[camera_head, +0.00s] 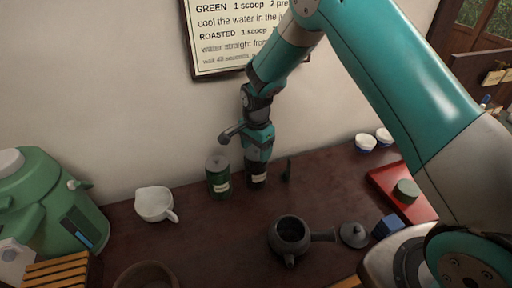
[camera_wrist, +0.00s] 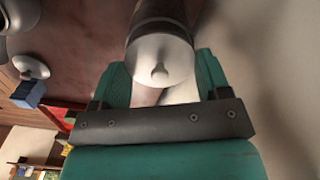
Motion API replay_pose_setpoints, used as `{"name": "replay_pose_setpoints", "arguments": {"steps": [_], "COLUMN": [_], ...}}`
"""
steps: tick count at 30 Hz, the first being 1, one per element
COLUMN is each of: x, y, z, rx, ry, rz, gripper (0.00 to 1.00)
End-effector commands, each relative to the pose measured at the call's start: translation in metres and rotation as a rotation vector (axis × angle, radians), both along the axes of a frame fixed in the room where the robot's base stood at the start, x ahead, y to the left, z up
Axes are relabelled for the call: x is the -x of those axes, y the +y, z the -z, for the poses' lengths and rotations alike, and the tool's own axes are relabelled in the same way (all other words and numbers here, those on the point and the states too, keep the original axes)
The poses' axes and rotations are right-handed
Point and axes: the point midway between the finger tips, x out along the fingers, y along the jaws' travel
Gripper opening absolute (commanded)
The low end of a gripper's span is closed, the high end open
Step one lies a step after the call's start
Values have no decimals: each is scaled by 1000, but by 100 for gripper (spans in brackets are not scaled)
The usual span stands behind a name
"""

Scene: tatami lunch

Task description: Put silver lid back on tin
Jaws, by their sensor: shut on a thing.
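My gripper (camera_head: 258,160) points down at the back of the counter and is shut on the silver lid. In the wrist view the pale silver lid (camera_wrist: 176,54) with its small knob lies between the teal fingers (camera_wrist: 162,85). A dark tin (camera_head: 257,181) with a pale label stands upright directly below my gripper. The lid looks to be on or right at the tin's top; I cannot tell whether it is fully seated. In the head view the fingers hide the lid and the tin's top.
A green tin (camera_head: 219,184) with a grey knobbed top stands close on the left. A small dark upright object (camera_head: 288,170) is close on the right. A white pitcher (camera_head: 154,203), a dark teapot (camera_head: 289,236) and a red tray (camera_head: 412,207) stand farther off. The wall is close behind.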

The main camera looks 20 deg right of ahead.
Motion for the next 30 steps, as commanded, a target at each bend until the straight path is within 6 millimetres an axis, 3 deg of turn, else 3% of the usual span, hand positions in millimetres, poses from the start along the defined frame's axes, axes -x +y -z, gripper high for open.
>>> {"name": "replay_pose_setpoints", "arguments": {"steps": [5, 6, 10, 23, 30], "x": [0, 0, 0, 0, 0], "y": [0, 0, 0, 0, 0], "z": [0, 0, 0, -1, -13], "rx": [0, 0, 0, 0, 0], "ry": [0, 0, 0, 0, 0], "rz": [0, 0, 0, 0, 0], "gripper": [58, 72, 100, 100, 100]}}
